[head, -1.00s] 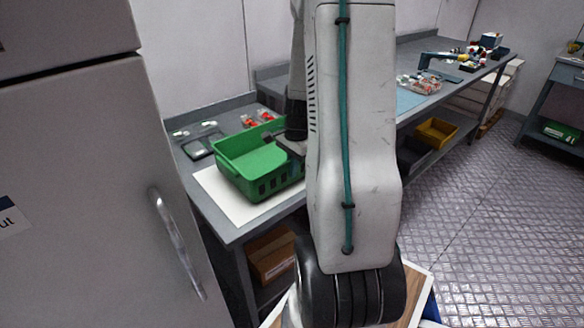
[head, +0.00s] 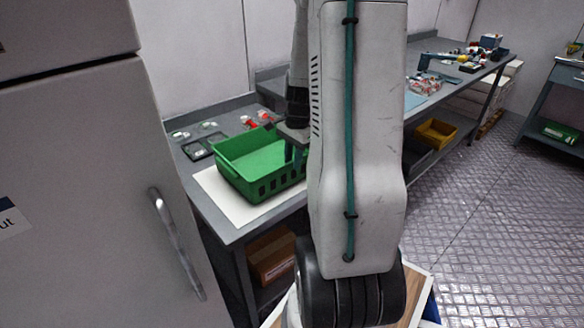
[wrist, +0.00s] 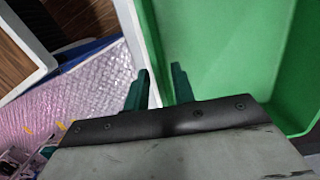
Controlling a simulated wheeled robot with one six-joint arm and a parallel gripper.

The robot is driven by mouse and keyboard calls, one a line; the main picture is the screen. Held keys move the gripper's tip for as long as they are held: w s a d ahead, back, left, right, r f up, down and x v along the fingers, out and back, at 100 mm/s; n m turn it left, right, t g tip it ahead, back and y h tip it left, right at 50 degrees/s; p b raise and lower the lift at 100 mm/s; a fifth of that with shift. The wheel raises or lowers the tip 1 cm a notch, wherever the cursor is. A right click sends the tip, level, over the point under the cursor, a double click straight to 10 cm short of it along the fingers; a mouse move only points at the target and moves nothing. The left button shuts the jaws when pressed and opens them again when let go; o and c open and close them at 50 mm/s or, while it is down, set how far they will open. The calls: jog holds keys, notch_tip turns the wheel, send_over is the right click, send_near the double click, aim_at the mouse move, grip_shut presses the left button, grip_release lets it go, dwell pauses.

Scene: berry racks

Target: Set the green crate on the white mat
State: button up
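The green crate (head: 235,184) stands level on the white mat (head: 222,199) at the near end of the grey workbench. Bare mat shows along its left and front sides; its right end is hidden behind my arm. My gripper (head: 295,152) is at the crate's right end. In the wrist view, my gripper (wrist: 158,84) has its two dark fingers apart, one on either side of the crate's wall, with space visible between them. The crate's empty green inside (wrist: 230,55) fills the right of that view.
A refrigerator (head: 90,190) stands close at the left. Small red-topped items (head: 256,119) and a dark tray (head: 197,149) lie behind the crate. A yellow bin (head: 436,132) sits on the lower shelf.

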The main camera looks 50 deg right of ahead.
jog(key=r, duration=0.5)
jog(key=d+r, duration=0.1)
jog(key=r, duration=0.1)
jog(key=shift+s+r, duration=0.1)
jog(key=shift+r, duration=0.2)
jog(key=s+a+r+n+h, duration=0.1)
jog(key=a+r+n, duration=0.4)
jog(key=a, duration=0.5)
jog(key=a+r+n, duration=0.4)
jog(key=a+n, duration=0.1)
jog(key=a, duration=0.4)
jog(key=s+a+r+n, duration=0.2)
jog(key=s+a+n, duration=0.8)
jog(key=s+a, duration=0.1)
jog(key=shift+s+a+n+t, duration=0.15)
jog(key=shift+a+n+t, duration=0.2)
jog(key=shift+a, duration=0.5)
